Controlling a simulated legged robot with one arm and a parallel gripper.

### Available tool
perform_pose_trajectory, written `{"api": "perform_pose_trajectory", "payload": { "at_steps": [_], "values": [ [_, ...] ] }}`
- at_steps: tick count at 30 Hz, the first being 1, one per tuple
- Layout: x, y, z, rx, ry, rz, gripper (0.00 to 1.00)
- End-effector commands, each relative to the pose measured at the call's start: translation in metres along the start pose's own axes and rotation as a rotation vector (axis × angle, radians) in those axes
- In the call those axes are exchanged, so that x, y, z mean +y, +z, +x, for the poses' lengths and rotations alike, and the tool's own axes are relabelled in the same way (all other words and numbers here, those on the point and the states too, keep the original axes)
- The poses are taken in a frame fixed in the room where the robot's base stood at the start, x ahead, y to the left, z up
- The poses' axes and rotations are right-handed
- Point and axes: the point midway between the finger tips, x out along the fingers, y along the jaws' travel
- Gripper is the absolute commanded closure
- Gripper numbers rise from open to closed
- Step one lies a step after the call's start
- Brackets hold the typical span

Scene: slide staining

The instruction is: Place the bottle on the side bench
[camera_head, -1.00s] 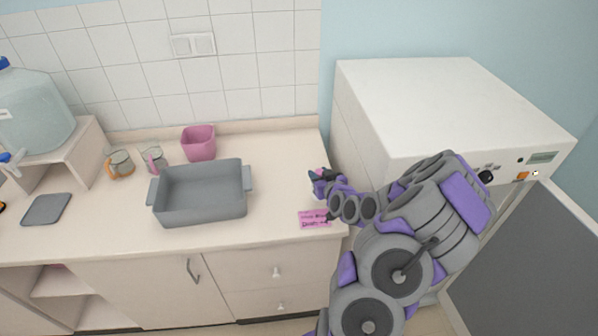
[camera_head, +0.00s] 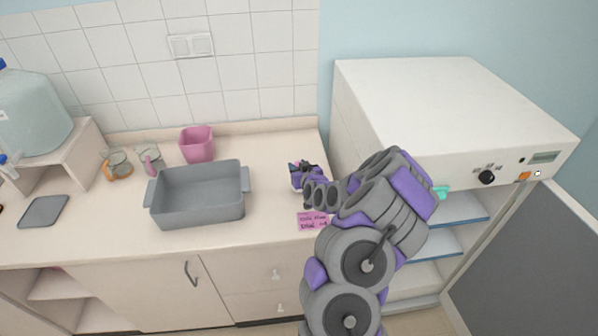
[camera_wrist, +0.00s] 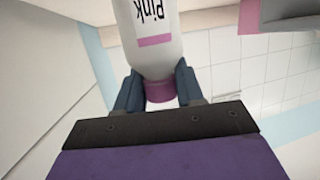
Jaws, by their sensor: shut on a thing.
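The bottle (camera_wrist: 152,35) is white with a pink band and the word "Pink" on it, and it has a pink-purple cap (camera_wrist: 160,92). In the wrist view my gripper (camera_wrist: 159,90) is shut with its dark blue fingers on either side of the bottle at the cap end. In the head view my gripper (camera_head: 302,174) is over the right part of the pale bench top (camera_head: 268,160). The bottle is mostly hidden there by my gripper and arm. I cannot tell whether its base touches the bench.
A grey tray (camera_head: 197,215) lies left of my gripper, with a pink container (camera_head: 197,145) and two mugs (camera_head: 118,165) behind. A pink label (camera_head: 312,221) lies at the bench's front edge. A white cabinet (camera_head: 440,100) with an open door (camera_head: 540,250) stands close on the right.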

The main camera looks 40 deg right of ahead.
Motion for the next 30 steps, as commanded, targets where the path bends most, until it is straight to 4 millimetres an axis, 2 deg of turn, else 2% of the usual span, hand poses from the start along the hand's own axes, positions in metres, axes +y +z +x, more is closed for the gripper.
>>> {"api": "perform_pose_trajectory", "payload": {
  "at_steps": [1, 3, 14, 15, 22, 30],
  "values": [
    [-0.0028, 0.0103, 0.0023, -0.003, -0.002, -0.001, 1.0],
    [-0.0037, 0.0154, 0.0036, -0.001, -0.002, -0.004, 1.0],
    [0.0025, 0.0189, 0.007, 0.001, -0.004, 0.002, 1.0],
    [0.0029, 0.0185, 0.007, 0.001, -0.004, 0.003, 0.6],
    [0.0018, 0.0181, 0.0066, 0.0, -0.002, 0.002, 0.38],
    [-0.0006, 0.0158, 0.005, 0.002, -0.001, 0.0, 0.37]
  ]
}}
